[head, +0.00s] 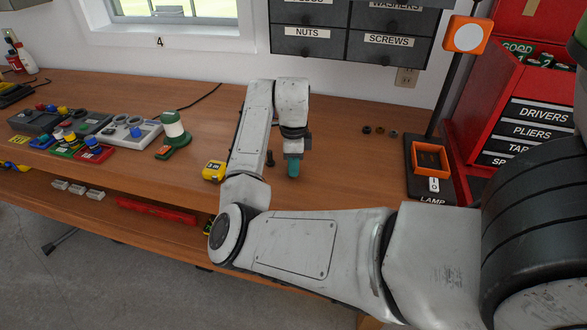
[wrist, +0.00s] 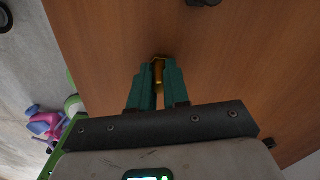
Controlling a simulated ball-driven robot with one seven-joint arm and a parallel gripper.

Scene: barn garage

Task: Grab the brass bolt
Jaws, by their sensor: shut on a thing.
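The brass bolt (wrist: 158,72) shows in the wrist view between the green fingertips of my gripper (wrist: 159,80). The fingers are closed on it, one on each side, and its far end sticks out past the tips. The wooden bench lies behind it; I cannot tell whether the bolt touches the bench. In the head view my gripper (head: 293,166) points down at the bench top, and the bolt cannot be made out there.
On the workbench (head: 340,170), a yellow tape measure (head: 214,171) lies left of my gripper, a dark bolt (head: 270,158) stands close by, and small dark nuts (head: 379,131) lie to the right. A lamp base (head: 428,170) and red tool chest (head: 500,110) stand farther right.

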